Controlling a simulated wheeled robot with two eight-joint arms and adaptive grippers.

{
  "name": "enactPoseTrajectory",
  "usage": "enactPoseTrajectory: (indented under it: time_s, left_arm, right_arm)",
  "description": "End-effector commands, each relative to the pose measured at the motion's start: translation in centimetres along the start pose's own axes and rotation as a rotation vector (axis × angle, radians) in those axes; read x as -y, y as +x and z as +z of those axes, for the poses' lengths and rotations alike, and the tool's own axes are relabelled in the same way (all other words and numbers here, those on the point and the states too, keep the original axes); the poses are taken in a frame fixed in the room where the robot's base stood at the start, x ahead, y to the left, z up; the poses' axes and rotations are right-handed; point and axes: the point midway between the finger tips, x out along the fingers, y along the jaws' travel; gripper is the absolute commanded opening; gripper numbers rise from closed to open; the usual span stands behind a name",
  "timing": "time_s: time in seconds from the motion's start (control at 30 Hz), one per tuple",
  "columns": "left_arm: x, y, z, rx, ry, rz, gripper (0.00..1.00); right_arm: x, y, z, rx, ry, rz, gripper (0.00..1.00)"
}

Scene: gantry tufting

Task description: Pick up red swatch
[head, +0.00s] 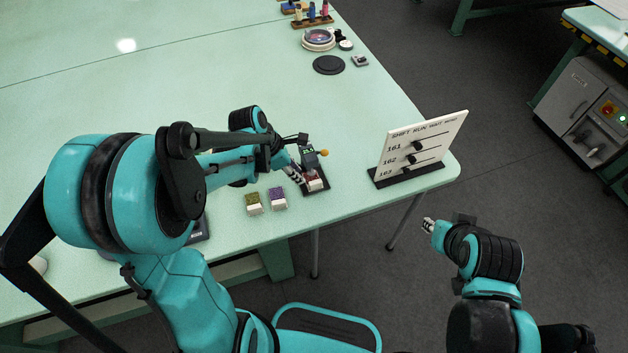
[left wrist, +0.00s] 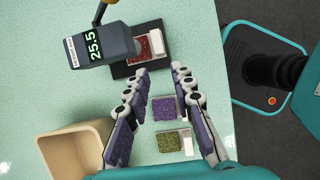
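The red swatch (left wrist: 143,49), a red pile square with a white block at one end, lies on the black base of a gauge (left wrist: 105,45) reading 25.5. In the head view the red swatch (head: 316,184) is partly hidden by the gauge (head: 310,158). My left gripper (left wrist: 160,72) is open and empty, fingers apart; its tips are just short of the red swatch in the left wrist view. In the head view my left gripper (head: 295,174) is beside the gauge. My right gripper (head: 428,225) is off the table's edge, too small to judge.
A purple swatch (left wrist: 163,108) and an olive swatch (left wrist: 167,143) lie beside the gauge, showing between my left fingers. A tan bin (left wrist: 68,142) stands nearby. A white board (head: 428,140) stands at the table corner. Spools (head: 312,17) and a black disc (head: 328,65) are farther back.

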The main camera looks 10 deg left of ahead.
Motion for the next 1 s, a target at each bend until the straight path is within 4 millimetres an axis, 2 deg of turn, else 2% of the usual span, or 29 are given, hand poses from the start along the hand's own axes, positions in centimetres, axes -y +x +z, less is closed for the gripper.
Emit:
enactPoseTrajectory:
  time_s: [0.2, 0.37, 0.6, 0.87, 0.97, 1.0]
  left_arm:
    - [-0.1, 2.6, -0.1, 0.002, -0.031, -0.008, 0.24]
    - [0.0, 4.0, 0.0, 0.002, -0.029, -0.007, 0.24]
    - [0.0, 7.7, 0.2, 0.001, -0.028, -0.006, 0.24]
    - [0.0, 8.0, 0.4, 0.001, -0.029, -0.006, 0.24]
    - [0.0, 7.9, 0.4, 0.001, -0.029, -0.006, 0.00]
    - [0.0, 7.9, 0.4, 0.001, -0.029, -0.006, 0.00]
  right_arm:
    - [0.0, 0.9, 0.6, 0.000, 0.000, 0.000, 0.27]
    - [0.0, 1.4, 1.0, 0.000, 0.000, 0.000, 0.27]
    - [0.0, 3.0, 2.2, 0.000, 0.000, 0.000, 0.27]
    - [0.0, 3.0, 2.1, 0.000, 0.000, 0.000, 0.27]
    - [0.0, 3.0, 2.1, 0.000, 0.000, 0.000, 0.27]
    - [0.0, 3.0, 2.1, 0.000, 0.000, 0.000, 0.27]
